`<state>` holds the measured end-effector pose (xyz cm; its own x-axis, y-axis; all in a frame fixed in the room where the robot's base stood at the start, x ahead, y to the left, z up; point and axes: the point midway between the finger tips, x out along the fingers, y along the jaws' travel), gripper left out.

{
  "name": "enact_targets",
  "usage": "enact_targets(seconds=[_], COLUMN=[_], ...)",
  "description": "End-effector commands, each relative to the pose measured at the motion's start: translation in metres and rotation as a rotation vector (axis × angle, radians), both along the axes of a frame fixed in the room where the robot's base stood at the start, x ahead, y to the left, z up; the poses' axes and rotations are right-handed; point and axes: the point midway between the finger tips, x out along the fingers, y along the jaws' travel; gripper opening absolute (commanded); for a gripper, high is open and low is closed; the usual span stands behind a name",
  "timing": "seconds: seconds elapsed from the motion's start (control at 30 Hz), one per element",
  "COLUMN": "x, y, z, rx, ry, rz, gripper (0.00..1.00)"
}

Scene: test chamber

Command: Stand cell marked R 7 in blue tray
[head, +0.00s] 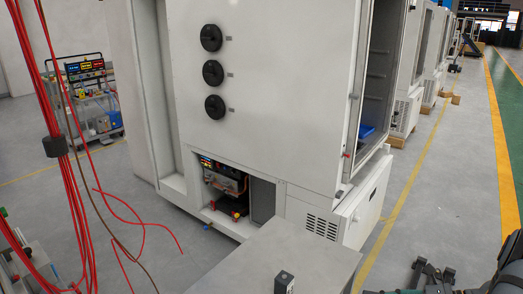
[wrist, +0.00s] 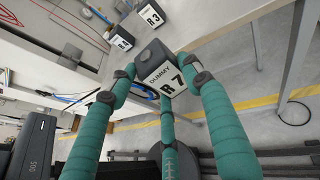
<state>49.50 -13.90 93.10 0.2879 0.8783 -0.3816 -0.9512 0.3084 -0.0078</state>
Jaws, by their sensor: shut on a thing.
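My gripper (wrist: 162,84) has teal-wrapped fingers and is shut on a dark grey cell (wrist: 152,52). The cell's white label reads "DUMMY" and "R 7". It sits tilted in the picture, between the fingertips. In the head view, dark parts of my arm show at the lower right; the held cell cannot be made out there. A blue thing (head: 366,131), probably the blue tray, shows partly inside the open chamber (head: 375,90); the chamber's edge hides most of it.
A cell marked R 3 (wrist: 151,17) and another labelled cell (wrist: 122,40) stand on a pale table. In the head view, one dark cell (head: 284,282) stands on the grey table (head: 290,255). Red cables (head: 75,190) hang at left.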

Motion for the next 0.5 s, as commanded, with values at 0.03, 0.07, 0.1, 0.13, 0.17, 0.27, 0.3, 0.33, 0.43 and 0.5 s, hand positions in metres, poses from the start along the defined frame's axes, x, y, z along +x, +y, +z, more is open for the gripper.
enact_targets(seconds=[0.03, 0.07, 0.1, 0.13, 0.17, 0.27, 0.3, 0.33, 0.43, 0.5], x=[-0.007, -0.011, -0.017, -0.021, -0.024, -0.035, -0.039, -0.042, -0.049, -0.053], y=[0.000, -0.001, 0.000, 0.001, 0.002, 0.008, 0.011, 0.013, 0.023, 0.030], z=[-0.001, -0.003, -0.005, -0.006, -0.007, -0.009, -0.009, -0.009, -0.010, -0.009], rx=[0.005, 0.004, 0.004, 0.004, 0.005, 0.005, 0.004, 0.003, 0.003, 0.003], ry=[0.003, 0.003, 0.002, 0.002, 0.003, 0.003, 0.002, 0.002, 0.000, 0.001], rz=[-0.018, -0.028, -0.041, -0.052, -0.063, -0.105, -0.122, -0.135, -0.178, -0.211], gripper=[0.12, 0.12, 0.12, 0.12, 0.12, 0.12, 0.12, 0.12, 0.12, 0.12])
